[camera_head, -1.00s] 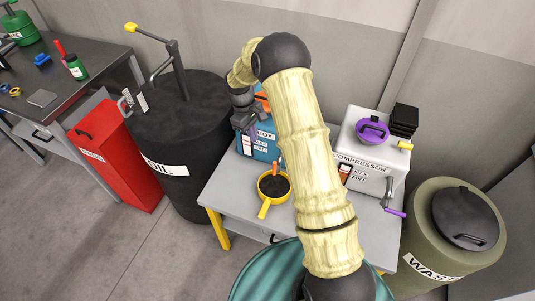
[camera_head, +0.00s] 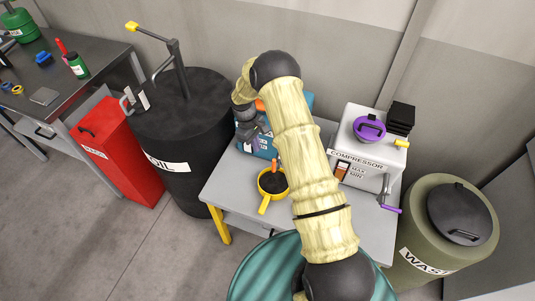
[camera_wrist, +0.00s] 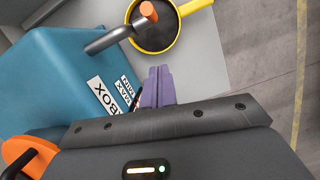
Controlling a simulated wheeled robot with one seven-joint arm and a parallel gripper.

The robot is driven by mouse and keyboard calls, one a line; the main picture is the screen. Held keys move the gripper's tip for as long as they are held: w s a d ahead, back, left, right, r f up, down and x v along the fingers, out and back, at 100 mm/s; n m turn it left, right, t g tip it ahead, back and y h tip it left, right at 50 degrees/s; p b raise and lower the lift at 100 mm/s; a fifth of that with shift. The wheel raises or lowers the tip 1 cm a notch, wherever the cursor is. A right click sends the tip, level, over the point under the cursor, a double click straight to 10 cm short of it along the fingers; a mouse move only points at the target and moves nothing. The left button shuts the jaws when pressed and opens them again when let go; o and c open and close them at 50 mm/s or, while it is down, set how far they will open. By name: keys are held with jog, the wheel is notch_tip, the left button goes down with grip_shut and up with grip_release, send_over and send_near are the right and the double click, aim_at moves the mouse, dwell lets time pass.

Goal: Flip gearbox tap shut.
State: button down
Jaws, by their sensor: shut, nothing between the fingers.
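The gearbox (camera_wrist: 45,75) is a blue box with MAX and MIN labels. It also shows in the head view (camera_head: 298,101), partly hidden behind my arm. Its tap in the wrist view is a grey pipe (camera_wrist: 108,40) ending in an orange handle (camera_wrist: 148,11), above a yellow pan (camera_wrist: 172,44) of dark liquid. The orange handle also shows in the head view (camera_head: 275,165). My gripper (camera_wrist: 158,72) is shut and empty, its purple fingers beside the gearbox's labelled face and apart from the tap in the picture. Whether the tap is open I cannot tell.
The grey table (camera_head: 228,183) holds the gearbox, the pan and a white compressor (camera_head: 372,150) with a purple cap. A black oil drum (camera_head: 185,120) stands left and a green waste drum (camera_head: 425,235) right. The table's front left corner is bare.

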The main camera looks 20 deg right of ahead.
jog(key=s+d+f+p, duration=0.3)
jog(key=f+p, duration=0.1)
jog(key=shift+s+d, duration=0.2)
jog(key=shift+s, duration=0.15)
